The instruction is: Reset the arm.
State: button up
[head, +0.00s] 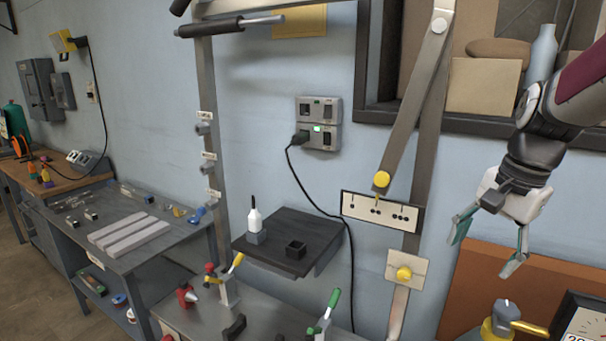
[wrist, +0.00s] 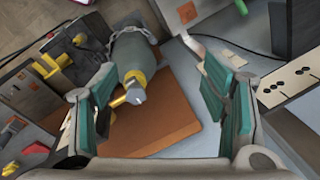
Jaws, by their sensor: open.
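My gripper (head: 487,246) hangs at the right of the head view, open and empty, with its teal-padded fingers spread and pointing down. It is in front of the blue wall, above an orange-brown board (head: 545,283). In the wrist view my gripper (wrist: 165,110) shows with both fingers wide apart and nothing between them. Beyond the fingers lies the orange-brown board (wrist: 165,138), with a grey cylinder with yellow parts (wrist: 135,60) over it. My arm comes in from the upper right of the head view.
A metal frame post with a label plate (head: 382,211) and yellow knobs stands left of my gripper. A recessed shelf (head: 485,85) with boxes and a blue bottle is behind my arm. A dark shelf (head: 290,240) sits further left.

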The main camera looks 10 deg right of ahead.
jog(key=s+a+r+n+t+p, duration=0.1)
jog(key=s+a+n+t, duration=0.1)
jog(key=s+a+n, duration=1.1)
jog(key=s+a, duration=0.3)
jog(key=s, duration=0.1)
jog(key=shift+a+h, duration=0.3)
jog(key=shift+h, duration=0.1)
